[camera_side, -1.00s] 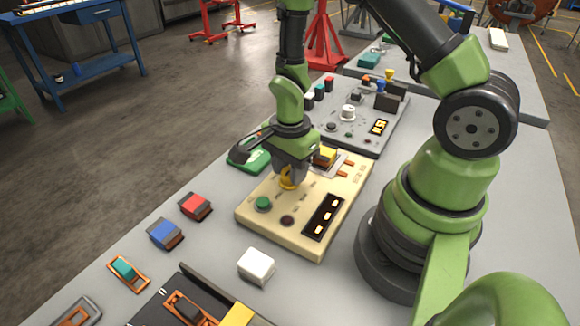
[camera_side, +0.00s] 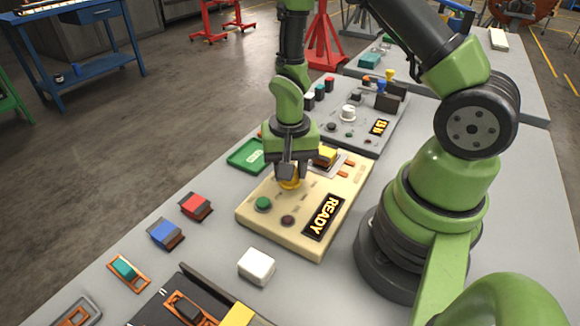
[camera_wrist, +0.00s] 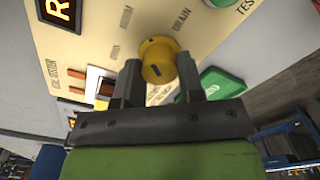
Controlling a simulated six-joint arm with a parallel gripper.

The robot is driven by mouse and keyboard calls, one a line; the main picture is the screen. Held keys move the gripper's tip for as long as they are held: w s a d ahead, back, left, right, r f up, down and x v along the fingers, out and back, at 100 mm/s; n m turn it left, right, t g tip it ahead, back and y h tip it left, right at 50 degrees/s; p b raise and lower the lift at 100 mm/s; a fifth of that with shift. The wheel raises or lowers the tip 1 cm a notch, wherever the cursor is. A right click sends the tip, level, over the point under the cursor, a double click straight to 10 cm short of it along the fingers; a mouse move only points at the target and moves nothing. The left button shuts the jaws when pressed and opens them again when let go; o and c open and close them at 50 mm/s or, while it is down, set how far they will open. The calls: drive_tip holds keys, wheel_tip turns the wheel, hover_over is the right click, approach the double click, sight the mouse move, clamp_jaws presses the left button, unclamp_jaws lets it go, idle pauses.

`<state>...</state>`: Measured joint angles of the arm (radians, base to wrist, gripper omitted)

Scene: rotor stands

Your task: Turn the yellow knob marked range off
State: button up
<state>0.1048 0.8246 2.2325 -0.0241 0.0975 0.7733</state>
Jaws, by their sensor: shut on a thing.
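A cream control panel (camera_side: 258,220) lies on the bench, and its display (camera_side: 323,217) reads READY. The yellow knob (camera_side: 290,184) stands on this panel, partly hidden by my gripper (camera_side: 287,174) in the side view. In the wrist view my gripper (camera_wrist: 158,75) has one finger on each side of the yellow knob (camera_wrist: 157,58), shut on it. A dark mark shows on the knob's face. Printed words, one of them DRAIN, lie around it; I cannot read a "range" label.
The panel also carries a green button (camera_side: 263,204), a dark red button (camera_side: 288,221) and a yellow-and-black switch (camera_side: 326,155). A green tray (camera_side: 246,155) lies behind it. A grey panel (camera_side: 365,133) stands beyond. Red (camera_side: 196,206), blue (camera_side: 165,234) and white (camera_side: 257,266) blocks lie nearer.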

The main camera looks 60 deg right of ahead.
drive_tip(key=n, duration=1.4)
drive_tip(key=shift+a+n, duration=0.1)
drive_tip(key=shift+n, duration=0.2)
drive_tip(key=n, duration=0.5)
drive_tip(key=shift+n, duration=0.3)
drive_tip(key=n, duration=0.5)
drive_tip(key=shift+n, duration=0.4)
drive_tip(key=o, duration=0.9)
